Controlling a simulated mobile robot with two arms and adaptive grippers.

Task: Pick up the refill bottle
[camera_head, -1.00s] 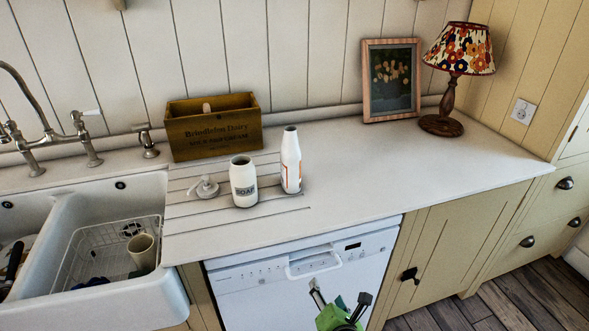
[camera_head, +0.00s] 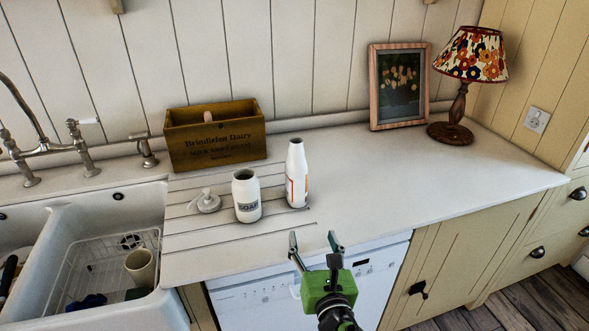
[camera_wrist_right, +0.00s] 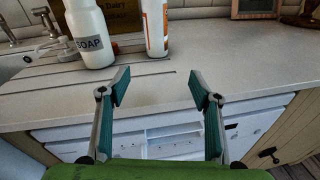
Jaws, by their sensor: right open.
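The refill bottle (camera_head: 297,174) is a tall white bottle with an orange-marked label, upright on the counter. It also shows in the right wrist view (camera_wrist_right: 155,25), its top cut off. A shorter white soap bottle (camera_head: 246,197), open at the top and labelled SOAP, stands just left of it. A white pump top (camera_head: 206,201) lies left of the soap bottle. My right gripper (camera_head: 315,243) is open and empty at the counter's front edge, short of the refill bottle. In the right wrist view its fingers (camera_wrist_right: 157,90) are spread, with the bottle beyond them. My left gripper is not in view.
A wooden crate (camera_head: 215,135) stands behind the bottles. A picture frame (camera_head: 374,90) and a lamp (camera_head: 453,132) stand at the back right. The sink (camera_head: 60,235) is at the left. The counter (camera_head: 420,165) right of the refill bottle is clear.

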